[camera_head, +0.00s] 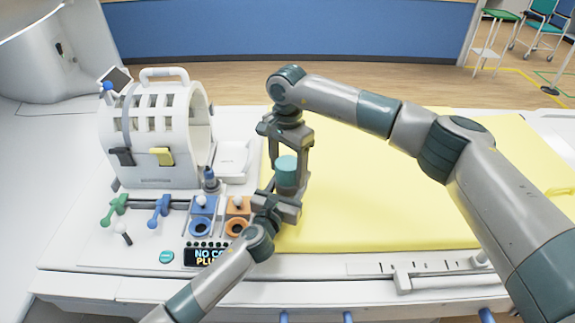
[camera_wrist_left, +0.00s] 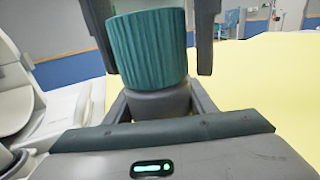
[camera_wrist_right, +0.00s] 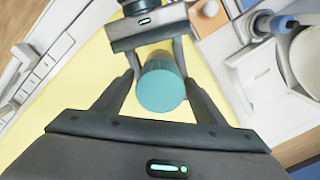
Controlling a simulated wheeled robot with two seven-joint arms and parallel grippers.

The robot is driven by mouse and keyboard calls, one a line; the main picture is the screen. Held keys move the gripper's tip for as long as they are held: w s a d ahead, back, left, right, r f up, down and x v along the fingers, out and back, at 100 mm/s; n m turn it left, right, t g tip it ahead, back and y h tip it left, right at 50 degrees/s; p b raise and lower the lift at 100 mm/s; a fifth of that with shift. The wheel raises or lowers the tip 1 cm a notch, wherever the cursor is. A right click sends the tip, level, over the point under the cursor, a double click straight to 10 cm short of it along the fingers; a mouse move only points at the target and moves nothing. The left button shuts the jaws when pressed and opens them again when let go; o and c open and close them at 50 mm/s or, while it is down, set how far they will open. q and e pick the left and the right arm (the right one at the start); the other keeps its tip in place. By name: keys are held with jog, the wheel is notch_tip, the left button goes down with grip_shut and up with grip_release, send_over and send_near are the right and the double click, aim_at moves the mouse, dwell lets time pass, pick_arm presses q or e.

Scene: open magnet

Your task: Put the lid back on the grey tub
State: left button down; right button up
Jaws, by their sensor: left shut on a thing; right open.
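The lid (camera_head: 287,168) is a teal ribbed cylinder. In the left wrist view the lid (camera_wrist_left: 150,48) sits upright on the grey tub (camera_wrist_left: 158,103), with no gap visible; I cannot tell whether it is fully seated. My left gripper (camera_head: 286,188) is shut on the tub from below and holds it above the table. My right gripper (camera_head: 288,150) points down from above, its fingers on either side of the lid, open. In the right wrist view the lid's round teal top (camera_wrist_right: 161,90) lies between those fingers. The tub is mostly hidden there.
A white slotted coil housing (camera_head: 150,125) stands at the left, beside a white tray (camera_head: 231,158). Blue and orange sockets (camera_head: 237,226), green and blue handles (camera_head: 159,210) and a small display (camera_head: 203,256) line the front left. A yellow mat (camera_head: 370,215) covers the right.

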pick_arm(q)
jog(key=shift+f, duration=0.15)
pick_arm(e)
jog(key=c, duration=1.1)
jog(key=m, duration=0.4)
pick_arm(q)
jog(key=shift+a, duration=0.1)
pick_arm(e)
jog(key=m, duration=0.8)
jog(key=shift+f+m, duration=0.1)
jog(key=shift+m, duration=0.2)
jog(key=m, duration=0.5)
jog(key=o, duration=1.2)
jog(key=shift+d, duration=0.1)
